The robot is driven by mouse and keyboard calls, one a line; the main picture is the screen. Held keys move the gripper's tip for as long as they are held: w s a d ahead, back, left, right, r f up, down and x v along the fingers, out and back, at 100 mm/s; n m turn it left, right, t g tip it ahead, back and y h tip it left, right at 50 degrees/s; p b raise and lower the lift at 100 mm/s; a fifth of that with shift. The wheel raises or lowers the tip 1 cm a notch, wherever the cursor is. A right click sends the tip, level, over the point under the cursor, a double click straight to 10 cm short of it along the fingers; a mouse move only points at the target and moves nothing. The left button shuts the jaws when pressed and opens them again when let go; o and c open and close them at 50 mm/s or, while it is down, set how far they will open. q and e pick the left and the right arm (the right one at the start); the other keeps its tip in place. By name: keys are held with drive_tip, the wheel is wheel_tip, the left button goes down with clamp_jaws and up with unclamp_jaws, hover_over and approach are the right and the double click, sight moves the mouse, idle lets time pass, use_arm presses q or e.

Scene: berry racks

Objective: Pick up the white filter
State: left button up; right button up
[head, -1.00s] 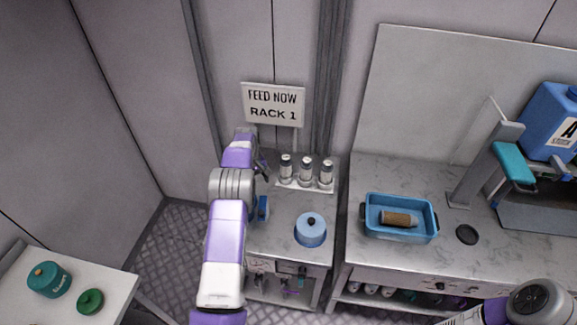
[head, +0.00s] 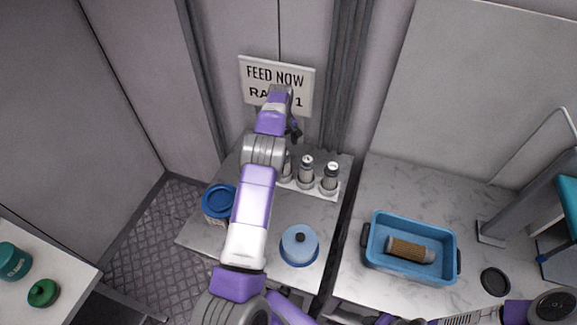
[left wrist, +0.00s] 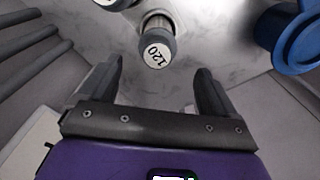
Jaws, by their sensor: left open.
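Three grey-and-white cylinders with dark bands stand upright in a white holder (head: 312,190) below the sign. The middle cylinder (head: 306,170) and right cylinder (head: 329,178) show clearly; my left arm partly hides the left one (head: 287,165). I cannot tell which one is the white filter. My left gripper (head: 294,132) is open and empty above the left end of the holder. In the left wrist view, a cylinder with a white top marked 120 (left wrist: 156,50) stands ahead of the open fingers (left wrist: 160,88), apart from them.
A blue-lidded tub (head: 218,203) and a blue domed pot (head: 299,246) stand on the same bench. On the right bench are a blue tray (head: 452,240) holding a tan cylinder (head: 409,250) and a black disc (head: 495,281). A white table (head: 60,262) bears green containers.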

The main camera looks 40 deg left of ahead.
use_arm(q)
drive_tip(key=f, duration=0.1)
drive_tip(key=w+f, duration=0.1)
drive_tip(key=shift+f, duration=0.3)
drive_tip(key=shift+s+d+f, duration=0.1)
drive_tip(key=shift+s+f, duration=0.15)
drive_tip(key=shift+f, duration=0.1)
wheel_tip(320, 180, down, 5)
drive_tip(key=shift+s, duration=0.15)
drive_tip(key=shift+c, duration=0.5)
drive_tip(key=c, duration=1.4)
